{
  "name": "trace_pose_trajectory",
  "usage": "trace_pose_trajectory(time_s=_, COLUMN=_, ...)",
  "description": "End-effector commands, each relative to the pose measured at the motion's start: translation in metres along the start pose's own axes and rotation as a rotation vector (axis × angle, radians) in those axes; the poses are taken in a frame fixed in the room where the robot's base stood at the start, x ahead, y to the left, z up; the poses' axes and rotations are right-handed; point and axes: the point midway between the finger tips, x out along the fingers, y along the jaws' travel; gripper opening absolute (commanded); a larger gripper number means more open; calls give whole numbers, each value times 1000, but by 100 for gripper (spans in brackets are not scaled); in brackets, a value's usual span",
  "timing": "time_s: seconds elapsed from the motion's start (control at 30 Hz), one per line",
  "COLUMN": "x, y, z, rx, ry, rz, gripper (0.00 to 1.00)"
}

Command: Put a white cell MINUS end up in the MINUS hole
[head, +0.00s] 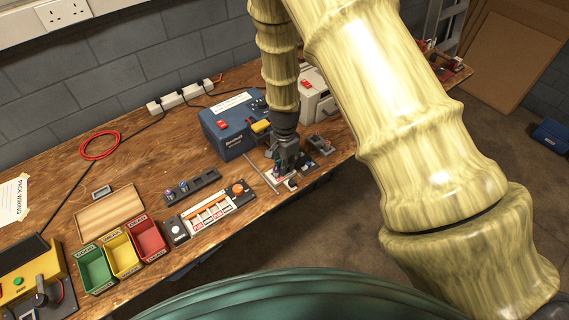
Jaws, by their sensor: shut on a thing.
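I cannot tell if this is a white cell or which end is up. A grey tray (179,228) with white and orange parts, red-and-white labels and an orange knob lies left of my gripper. A dark strip (180,199) with several small round red and blue spots lies behind the tray. No MINUS mark can be read on any hole from here.
Green (96,270), yellow (122,254) and red (149,240) bins stand at the front left. A blue box (228,134) stands just behind my gripper, with a light grey case (318,105) behind right. A small grey block (320,143) lies right of my gripper.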

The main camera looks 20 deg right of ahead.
Motion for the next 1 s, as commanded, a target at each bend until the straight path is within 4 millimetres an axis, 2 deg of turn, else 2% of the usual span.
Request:
trace_pose_trajectory(time_s=0.67, x=3, y=0, z=0, rx=0, ry=0, rz=0, gripper=0)
trace_pose_trajectory(time_s=0.7, x=3, y=0, z=0, rx=0, ry=0, rz=0, gripper=22)
trace_pose_trajectory(time_s=0.8, x=3, y=0, z=0, rx=0, ry=0, rz=0, gripper=41)
trace_pose_trajectory(time_s=1.0, x=3, y=0, z=0, rx=0, ry=0, rz=0, gripper=42)
